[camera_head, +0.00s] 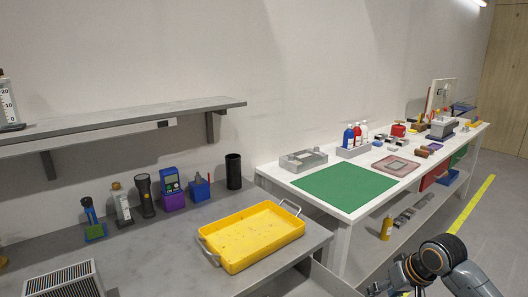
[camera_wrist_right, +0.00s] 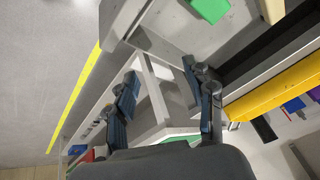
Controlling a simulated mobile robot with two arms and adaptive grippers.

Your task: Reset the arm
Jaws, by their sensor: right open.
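My right arm (camera_head: 455,268) comes in at the bottom right of the head view, beside the front of the white table (camera_head: 343,233). My right gripper (camera_head: 390,286) is partly cut off at the bottom edge there. In the right wrist view the two dark fingers of the right gripper (camera_wrist_right: 168,98) stand well apart with nothing between them. The gripper is clear of the yellow tray (camera_head: 236,263), which lies to its left on the grey bench. My left gripper is in neither view.
The grey bench (camera_head: 190,275) holds a flashlight (camera_head: 145,195) and several other tools. The white table carries a green mat (camera_head: 345,187), bottles (camera_head: 348,137) and small parts. A yellow bottle (camera_head: 386,229) stands on its lower shelf. Open floor (camera_head: 500,225) lies at right.

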